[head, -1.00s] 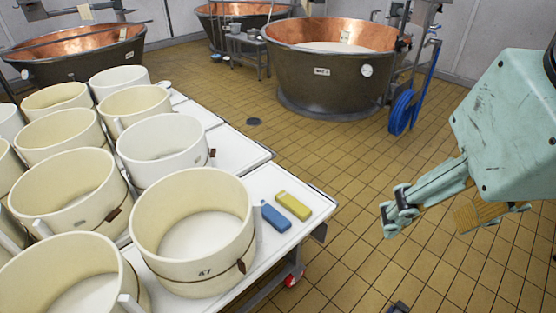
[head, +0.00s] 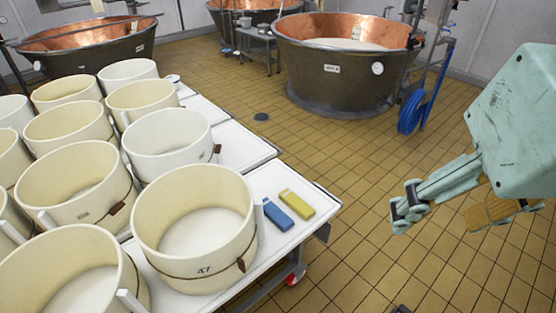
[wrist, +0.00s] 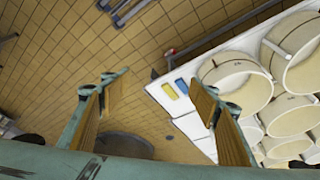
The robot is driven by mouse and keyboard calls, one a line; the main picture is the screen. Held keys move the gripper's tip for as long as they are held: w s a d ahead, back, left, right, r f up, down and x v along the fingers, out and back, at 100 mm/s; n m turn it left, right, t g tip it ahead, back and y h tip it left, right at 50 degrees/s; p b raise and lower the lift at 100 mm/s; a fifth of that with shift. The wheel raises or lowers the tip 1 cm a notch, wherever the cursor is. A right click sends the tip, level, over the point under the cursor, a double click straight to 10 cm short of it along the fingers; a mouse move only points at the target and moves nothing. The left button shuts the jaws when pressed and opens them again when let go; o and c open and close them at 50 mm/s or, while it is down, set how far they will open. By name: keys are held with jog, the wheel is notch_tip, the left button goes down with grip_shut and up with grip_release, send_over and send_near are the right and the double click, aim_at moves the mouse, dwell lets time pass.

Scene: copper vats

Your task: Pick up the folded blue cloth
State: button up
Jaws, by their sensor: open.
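The folded blue cloth (head: 279,216) lies flat on the white table near its right corner, close to the cream mould marked 47. A folded yellow cloth (head: 297,204) lies just to its right, a narrow gap apart. My gripper (head: 420,208) is open and empty, off to the right of the table over the tiled floor. In the wrist view my gripper (wrist: 158,92) shows its two fingers wide apart. The blue cloth (wrist: 181,87) and the yellow cloth (wrist: 169,91) appear between the fingers, farther away and nearer the right finger.
Several round moulds crowd the white table (head: 310,227); the mould marked 47 (head: 197,275) stands right beside the blue cloth. Copper vats (head: 340,85) and a blue hose (head: 411,112) are behind. The tiled floor between table and arm is clear.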

jog(key=w+a+n, duration=0.1)
jog(key=w+a, duration=0.1)
jog(key=w, duration=1)
jog(key=n+g+b, duration=0.1)
jog(key=n+g, duration=0.3)
jog(key=n, duration=0.4)
send_over(275, 212)
notch_tip(275, 212, down, 58)
jog(key=shift+r, duration=0.15)
jog(key=shift+f+b, duration=0.6)
jog(key=shift+f, duration=3.7)
